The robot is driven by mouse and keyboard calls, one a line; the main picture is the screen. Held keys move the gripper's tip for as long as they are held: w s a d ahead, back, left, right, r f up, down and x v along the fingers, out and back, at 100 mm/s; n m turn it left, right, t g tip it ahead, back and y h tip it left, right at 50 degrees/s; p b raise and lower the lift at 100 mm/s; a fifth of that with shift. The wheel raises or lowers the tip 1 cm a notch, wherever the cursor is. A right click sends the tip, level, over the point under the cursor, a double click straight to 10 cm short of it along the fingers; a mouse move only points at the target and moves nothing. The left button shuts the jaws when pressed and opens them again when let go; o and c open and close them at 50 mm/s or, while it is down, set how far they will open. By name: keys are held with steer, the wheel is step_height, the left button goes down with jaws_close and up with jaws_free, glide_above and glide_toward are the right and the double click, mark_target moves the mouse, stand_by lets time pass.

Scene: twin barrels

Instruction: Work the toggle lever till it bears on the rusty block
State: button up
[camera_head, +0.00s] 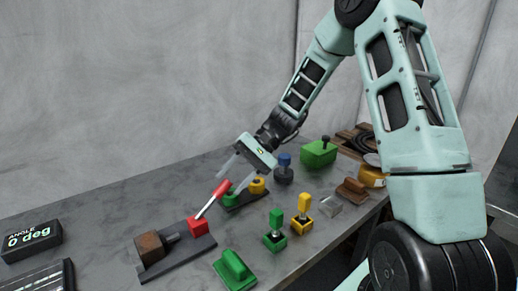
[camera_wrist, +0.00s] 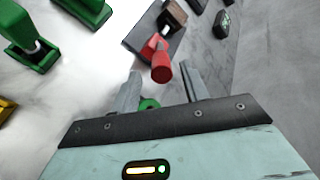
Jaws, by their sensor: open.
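The toggle lever (camera_head: 213,198) has a red grip on a thin light rod and rises tilted up and to the right from a red base (camera_head: 198,226). The rusty block (camera_head: 150,248) sits on the same dark plate, left of the base, with a grey plunger (camera_head: 171,237) between them. My gripper (camera_head: 229,178) is open and empty, above and just right of the red grip. In the wrist view the red grip (camera_wrist: 161,71) lies just beyond the open fingers (camera_wrist: 162,88), roughly centred between them. The rusty block (camera_wrist: 174,13) shows behind it, partly cut off.
An angle display (camera_head: 32,240) reads 0 deg at the far left. A green and yellow button box (camera_head: 246,197) lies under my gripper. Green (camera_head: 275,240) and yellow (camera_head: 302,220) levers and a green block (camera_head: 234,270) stand in front. A blue knob (camera_head: 284,169) stands right.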

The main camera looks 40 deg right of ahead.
steer(key=v, duration=1.3)
steer(key=shift+d+r, duration=0.2)
steer(key=shift+d, duration=0.05)
stand_by(0.4)
steer(key=s+a+f+n+g+h+p, duration=0.1)
steer(key=s+a+n+h, duration=0.3)
steer(key=s+a, duration=0.55)
steer(key=s+a+f+n+g+h, duration=0.15)
steer(key=s+a+n+h, duration=0.3)
steer(key=a, duration=0.95)
steer(key=s+a+n+t+h, duration=0.1)
steer(key=s+n, duration=0.2)
steer(key=s, duration=0.2)
steer(key=s+a+n+t+h, duration=0.1)
steer(key=s+a+n, duration=0.1)
steer(key=s, duration=0.4)
steer(key=shift+a+f+n+p, duration=0.35)
steer(key=shift+f+n+p, duration=0.05)
steer(key=shift+f+n, duration=0.05)
steer(key=shift+t, duration=0.25)
